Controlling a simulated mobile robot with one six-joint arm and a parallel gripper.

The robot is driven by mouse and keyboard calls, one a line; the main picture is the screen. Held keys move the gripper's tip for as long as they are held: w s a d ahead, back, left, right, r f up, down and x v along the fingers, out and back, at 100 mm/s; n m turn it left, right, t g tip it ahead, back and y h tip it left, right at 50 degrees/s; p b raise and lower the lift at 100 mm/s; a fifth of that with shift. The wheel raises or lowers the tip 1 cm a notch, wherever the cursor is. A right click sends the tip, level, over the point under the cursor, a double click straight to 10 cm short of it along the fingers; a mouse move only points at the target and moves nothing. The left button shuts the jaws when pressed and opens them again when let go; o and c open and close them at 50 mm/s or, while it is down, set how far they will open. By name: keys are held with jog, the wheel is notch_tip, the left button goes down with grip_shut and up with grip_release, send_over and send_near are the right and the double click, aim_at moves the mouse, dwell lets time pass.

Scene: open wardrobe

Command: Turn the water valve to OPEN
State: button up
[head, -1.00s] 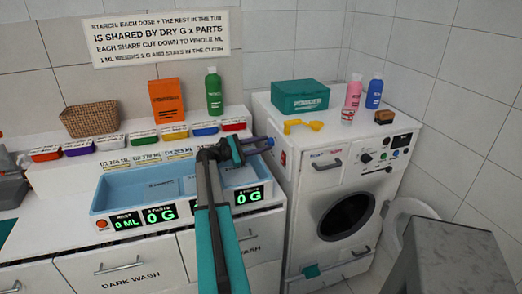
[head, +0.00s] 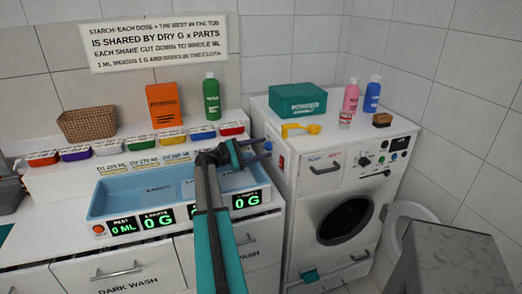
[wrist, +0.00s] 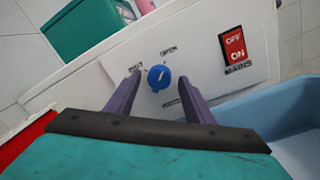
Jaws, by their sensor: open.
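The water valve is a small round blue knob (wrist: 159,77) on the white side panel of the washing machine (head: 330,170). In the wrist view the word OPEN stands above it and SHUT to its upper left. A pale mark shows on the knob's face, toward its upper right; its exact direction is hard to read. My gripper (wrist: 162,78) is open, with one purple finger to each side of the knob in the picture. I cannot tell whether the fingers touch it. In the head view my gripper (head: 264,151) reaches toward the machine's left side.
A red MAINS switch (wrist: 234,47) sits right of the knob. The blue tub (head: 140,190) lies below and left of my gripper. On the machine stand a green powder box (head: 298,100), a yellow scoop (head: 300,129) and bottles. Small coloured containers line the back shelf.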

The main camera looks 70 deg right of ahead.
jog(key=shift+w, duration=0.1)
jog(key=b+v, duration=0.3)
jog(key=v, duration=1)
jog(key=shift+w+a, duration=0.25)
